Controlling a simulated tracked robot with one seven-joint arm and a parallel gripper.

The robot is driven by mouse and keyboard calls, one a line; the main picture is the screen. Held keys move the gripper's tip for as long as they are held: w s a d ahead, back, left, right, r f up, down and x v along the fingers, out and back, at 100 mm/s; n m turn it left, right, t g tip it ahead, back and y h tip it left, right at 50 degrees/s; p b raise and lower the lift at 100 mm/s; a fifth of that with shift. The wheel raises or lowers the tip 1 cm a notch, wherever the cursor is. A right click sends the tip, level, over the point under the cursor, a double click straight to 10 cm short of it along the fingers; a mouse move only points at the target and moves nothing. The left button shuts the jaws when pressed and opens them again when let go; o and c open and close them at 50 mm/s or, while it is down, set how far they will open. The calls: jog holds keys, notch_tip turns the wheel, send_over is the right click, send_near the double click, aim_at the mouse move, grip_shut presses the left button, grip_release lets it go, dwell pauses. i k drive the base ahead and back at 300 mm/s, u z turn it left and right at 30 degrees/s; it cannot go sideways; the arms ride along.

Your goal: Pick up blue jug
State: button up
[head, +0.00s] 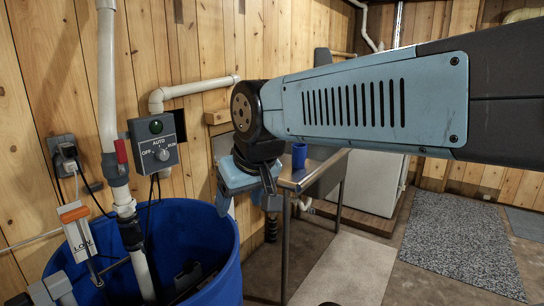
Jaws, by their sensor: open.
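A blue jug (299,155) stands on a small metal table (322,168), just right of my gripper. It looks like a small upright blue cylinder, its top partly cut off by my arm. No handle shows. My gripper (246,196) hangs at the end of my light blue arm, pointing down, left of the jug and apart from it in the picture. It is open and nothing shows between its fingers. Its far side is partly hidden, and I cannot tell its exact depth relative to the jug.
A large blue barrel (230,262) with pipes stands at the left front. A control box (157,140) and white pipes are on the plank wall. A white appliance (368,180) stands behind the table. Mats (460,240) lie on the open floor at the right.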

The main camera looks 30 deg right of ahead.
aim_at(299, 151)
jog(key=k, duration=0.45)
jog(key=z, duration=0.9)
jog(key=i, duration=1.2)
jog(key=z, duration=0.8)
jog(key=i, duration=1.05)
jog(key=u, duration=0.05)
